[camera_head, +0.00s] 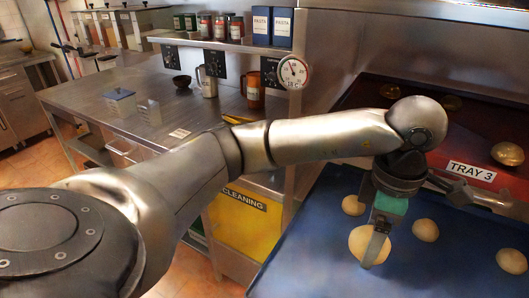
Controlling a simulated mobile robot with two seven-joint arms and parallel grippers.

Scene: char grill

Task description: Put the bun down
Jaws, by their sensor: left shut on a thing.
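My left gripper (380,226) points down over the blue tray (320,232) on the right. It is shut on a pale round bun (369,248), with a finger across the bun's upper right part. The bun looks larger than the others and is at or just above the tray surface; I cannot tell whether it touches. My right gripper is not in view.
A red tray (462,133) labelled TRAY 3 with browned buns (507,154) lies behind the blue tray. A steel counter (120,88) with mugs and small containers stands at the left.

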